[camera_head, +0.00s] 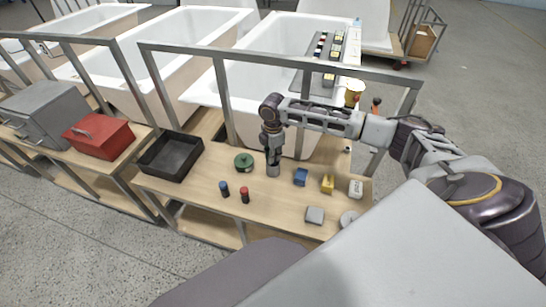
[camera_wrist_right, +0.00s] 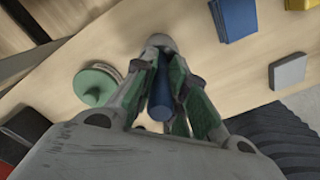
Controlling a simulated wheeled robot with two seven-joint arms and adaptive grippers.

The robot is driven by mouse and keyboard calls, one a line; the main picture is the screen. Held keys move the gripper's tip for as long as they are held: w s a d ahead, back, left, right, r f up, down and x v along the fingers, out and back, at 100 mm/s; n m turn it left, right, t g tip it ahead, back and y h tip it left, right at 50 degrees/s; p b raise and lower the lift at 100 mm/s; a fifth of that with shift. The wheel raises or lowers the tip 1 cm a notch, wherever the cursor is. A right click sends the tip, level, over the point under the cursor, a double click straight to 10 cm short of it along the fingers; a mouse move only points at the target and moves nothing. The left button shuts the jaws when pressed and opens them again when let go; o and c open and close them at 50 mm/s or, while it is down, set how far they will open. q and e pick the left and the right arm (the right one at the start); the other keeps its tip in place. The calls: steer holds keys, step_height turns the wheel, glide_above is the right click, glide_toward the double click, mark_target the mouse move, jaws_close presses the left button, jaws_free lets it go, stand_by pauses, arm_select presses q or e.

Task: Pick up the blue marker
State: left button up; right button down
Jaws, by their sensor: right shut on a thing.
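My right gripper (camera_head: 273,158) points down over the wooden bench, between a green round object and a blue block. In the right wrist view its fingers (camera_wrist_right: 168,95) are closed around a slim blue cylinder, the blue marker (camera_wrist_right: 160,98). In the head view the marker is hidden by the fingers. A grey round holder (camera_head: 273,170) stands directly below the fingertips; whether the marker touches it I cannot tell. My left gripper is not in view.
The bench (camera_head: 205,205) also holds a green round object (camera_head: 243,161), a blue block (camera_head: 300,177), a yellow block (camera_head: 327,184), a grey block (camera_head: 315,214), blue-topped (camera_head: 224,188) and red-topped (camera_head: 244,195) cylinders, and a black tray (camera_head: 170,157). A metal rail (camera_head: 290,62) crosses behind.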

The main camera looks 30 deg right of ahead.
steer(key=shift+r+p, duration=0.3)
steer(key=shift+r, duration=4.5)
